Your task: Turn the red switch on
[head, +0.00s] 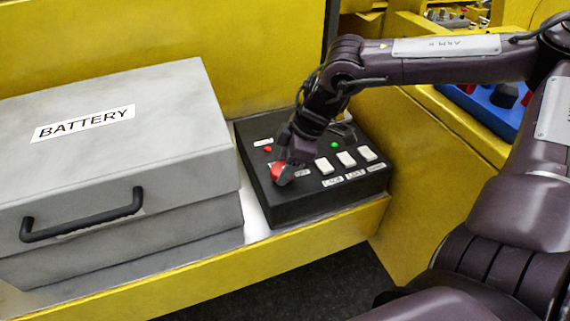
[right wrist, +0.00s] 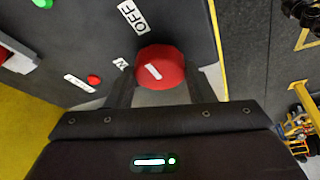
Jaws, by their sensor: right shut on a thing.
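The red switch (head: 282,175) is a round knob at the front left of a black control box (head: 318,198). In the right wrist view the red switch (right wrist: 163,62) has a short white mark on its face. An OFF label (right wrist: 132,15) and a smaller, partly readable label (right wrist: 121,63) lie beside it. My right gripper (head: 288,166) reaches down to the box with its fingers on both sides of the knob, shut on it. Its fingers (right wrist: 168,80) partly hide the knob's sides. My left gripper is not in view.
A grey box labelled BATTERY (head: 120,150) with a black handle stands left of the control box. The box has several white switches (head: 346,159), a green light (head: 335,144) and a small red light (head: 267,149). A yellow ledge (head: 330,230) runs along the front.

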